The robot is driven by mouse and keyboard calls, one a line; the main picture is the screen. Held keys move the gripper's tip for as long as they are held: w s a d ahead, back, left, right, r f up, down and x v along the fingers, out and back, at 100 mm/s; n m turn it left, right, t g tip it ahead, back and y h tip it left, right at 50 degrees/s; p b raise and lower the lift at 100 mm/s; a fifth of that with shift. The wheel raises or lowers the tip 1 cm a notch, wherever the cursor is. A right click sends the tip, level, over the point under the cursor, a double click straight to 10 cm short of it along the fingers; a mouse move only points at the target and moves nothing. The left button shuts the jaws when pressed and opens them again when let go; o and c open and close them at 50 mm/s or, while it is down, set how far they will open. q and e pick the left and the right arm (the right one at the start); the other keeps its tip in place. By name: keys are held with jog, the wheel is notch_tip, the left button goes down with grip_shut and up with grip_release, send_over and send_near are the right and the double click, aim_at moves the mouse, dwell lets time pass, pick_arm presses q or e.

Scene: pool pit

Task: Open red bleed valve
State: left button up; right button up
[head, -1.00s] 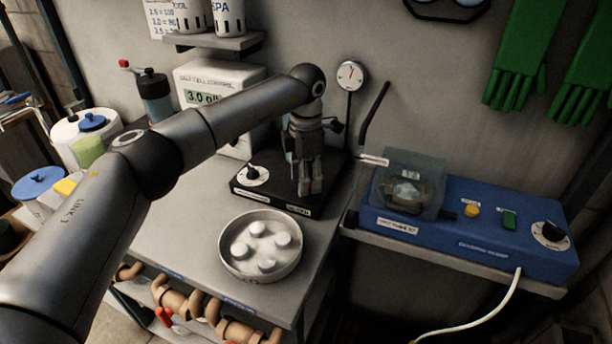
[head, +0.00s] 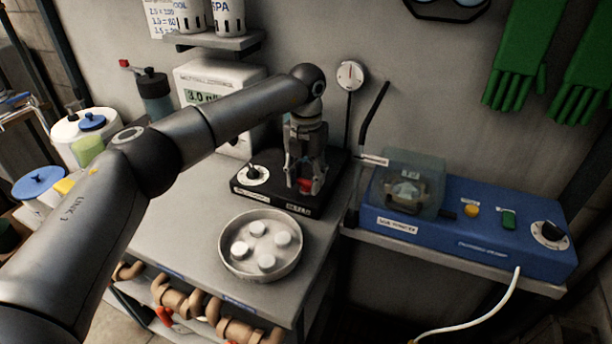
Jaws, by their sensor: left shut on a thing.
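My left gripper (head: 306,182) points down over the right part of a black base (head: 270,197) on the grey bench. Its fingers are shut around a small red part low between the tips, the red bleed valve (head: 306,186). The fingers hide most of the valve, so its exact angle cannot be read. A dark knob on a white dial (head: 252,175) sits on the base to the left of the gripper. A round gauge (head: 350,75) stands on a thin stem behind the base. My right gripper is not in view.
A round metal dish (head: 231,262) with several white tablets stands in front of the base. A blue device (head: 480,222) with a clear cover is at the right. Pipes with red handles (head: 164,316) run below the bench edge. Tubs and a bottle (head: 155,95) stand left.

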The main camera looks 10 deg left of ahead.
pick_arm(q)
jog(key=shift+n, duration=0.4)
jog(key=o, duration=1)
notch_tip(320, 180, up, 12)
dwell(0.4)
